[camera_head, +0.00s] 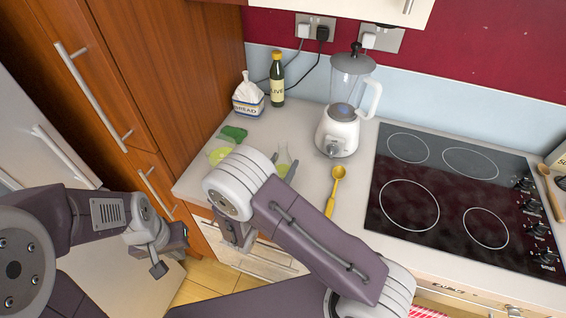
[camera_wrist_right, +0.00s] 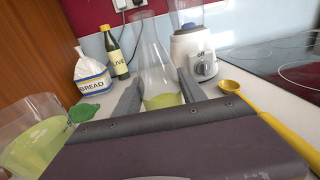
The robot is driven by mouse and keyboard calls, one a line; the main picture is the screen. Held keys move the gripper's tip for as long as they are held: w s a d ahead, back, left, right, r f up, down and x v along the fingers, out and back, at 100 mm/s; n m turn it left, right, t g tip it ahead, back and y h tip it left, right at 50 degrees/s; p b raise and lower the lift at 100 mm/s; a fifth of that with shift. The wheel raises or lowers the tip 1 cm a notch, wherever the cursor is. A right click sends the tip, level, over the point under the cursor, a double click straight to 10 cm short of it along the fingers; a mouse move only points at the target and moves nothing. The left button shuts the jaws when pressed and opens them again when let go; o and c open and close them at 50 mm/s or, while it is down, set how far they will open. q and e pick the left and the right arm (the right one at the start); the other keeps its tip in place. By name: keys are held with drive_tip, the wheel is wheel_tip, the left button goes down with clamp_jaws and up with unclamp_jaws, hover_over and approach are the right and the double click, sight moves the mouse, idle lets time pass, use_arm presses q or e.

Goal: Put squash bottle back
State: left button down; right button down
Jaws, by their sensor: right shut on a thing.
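The squash bottle (camera_wrist_right: 160,85) appears as a clear vessel, narrow at the top, with yellow-green liquid low inside. It stands upright between the two fingers of my right gripper (camera_wrist_right: 158,92), which is shut on it. In the head view the bottle (camera_head: 283,160) is small and partly hidden behind my right gripper (camera_head: 284,166) and wrist. It is over the counter; I cannot tell whether its base touches. My left gripper (camera_head: 169,254) is empty, off the counter's front left, with a gap between its fingers.
A clear container of yellow-green liquid (camera_wrist_right: 35,140) and a green item (camera_head: 233,133) are left of the bottle. The bread bag (camera_head: 248,95), olive bottle (camera_head: 277,80) and blender (camera_head: 340,128) stand behind. A yellow spoon (camera_head: 333,192) and hob (camera_head: 440,195) are right.

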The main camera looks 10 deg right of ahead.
drive_tip(key=shift+f, duration=0.35)
drive_tip(key=shift+f+b, duration=0.6)
drive_tip(key=shift+f, duration=0.1)
drive_tip(key=shift+f, duration=0.25)
drive_tip(key=c, duration=0.6)
unclamp_jaws()
drive_tip(key=b+v, duration=0.2)
drive_tip(key=v, duration=0.7)
drive_tip(key=shift+s, duration=0.1)
drive_tip(key=shift+c, duration=0.2)
